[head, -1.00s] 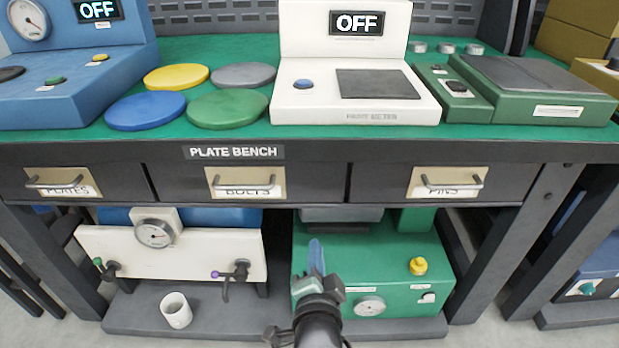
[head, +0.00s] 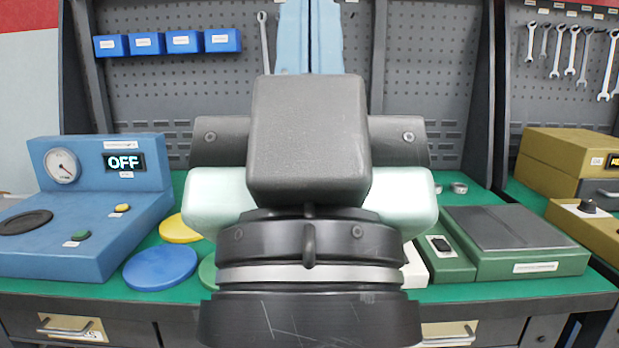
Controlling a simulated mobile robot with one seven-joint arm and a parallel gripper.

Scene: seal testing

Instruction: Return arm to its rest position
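My gripper (head: 310,38) fills the middle of the head view, close to the camera and pointing up. Its light blue fingers run past the top edge, so the tips are out of frame. The two fingers lie side by side with only a thin dark line between them, and nothing shows held. My dark wrist and pale green gripper body stand in front of the bench and hide most of the white meter (head: 415,268).
The green bench top (head: 440,292) carries a blue tester reading OFF (head: 85,222), blue (head: 160,267) and yellow (head: 179,229) discs, and a green unit with a dark plate (head: 515,245). Behind stands a pegboard (head: 430,70) with blue bins (head: 165,43). Wrenches (head: 570,50) hang at right.

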